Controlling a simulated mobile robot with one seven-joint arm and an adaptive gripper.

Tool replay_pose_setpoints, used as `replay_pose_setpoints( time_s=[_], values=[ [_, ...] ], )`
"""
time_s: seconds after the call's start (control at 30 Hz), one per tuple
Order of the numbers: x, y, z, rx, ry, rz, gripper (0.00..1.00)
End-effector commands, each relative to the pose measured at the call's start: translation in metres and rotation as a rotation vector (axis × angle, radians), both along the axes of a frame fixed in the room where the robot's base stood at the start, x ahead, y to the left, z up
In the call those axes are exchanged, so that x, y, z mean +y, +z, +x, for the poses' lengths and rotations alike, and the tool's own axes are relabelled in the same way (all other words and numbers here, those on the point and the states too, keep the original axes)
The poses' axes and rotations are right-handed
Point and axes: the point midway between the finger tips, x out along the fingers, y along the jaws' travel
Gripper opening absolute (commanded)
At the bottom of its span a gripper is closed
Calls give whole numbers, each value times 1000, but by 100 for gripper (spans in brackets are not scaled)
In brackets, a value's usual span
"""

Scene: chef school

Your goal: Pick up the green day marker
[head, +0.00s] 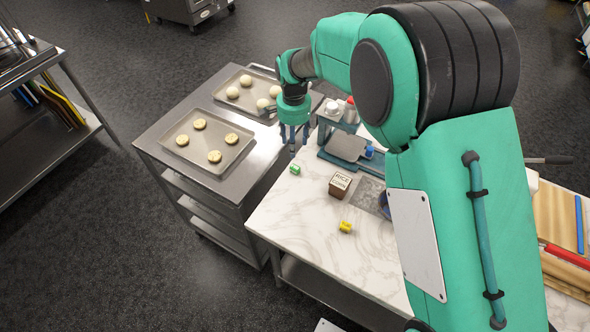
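The green day marker (295,169) is a small green block on the white marble counter (300,215), near its left edge. My gripper (293,146) points down above and just behind the marker in the picture, apart from it. Its dark blue fingers look spread, with nothing visible between them. A small yellow block (345,227) with dark marks lies nearer the front of the counter. A blue block (368,152) sits farther back, partly hidden by my arm.
A brown box labelled RICE (340,185) stands right of the green marker. A steel cart (150,145) with two trays of pale rounds stands left of the counter. A grey-plated scale (346,147) and small containers stand behind. Clear marble surrounds the marker's front side.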

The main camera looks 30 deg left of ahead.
Motion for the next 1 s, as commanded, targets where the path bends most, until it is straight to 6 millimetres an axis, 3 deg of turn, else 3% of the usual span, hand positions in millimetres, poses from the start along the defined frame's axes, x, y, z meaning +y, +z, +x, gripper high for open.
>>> replay_pose_setpoints(
  time_s=[0.5, 1.0],
  values=[
    [-1, -70, 0, 1, 0, -1, 50],
    [-1, -78, 0, 0, 0, 0, 50]
  ],
)
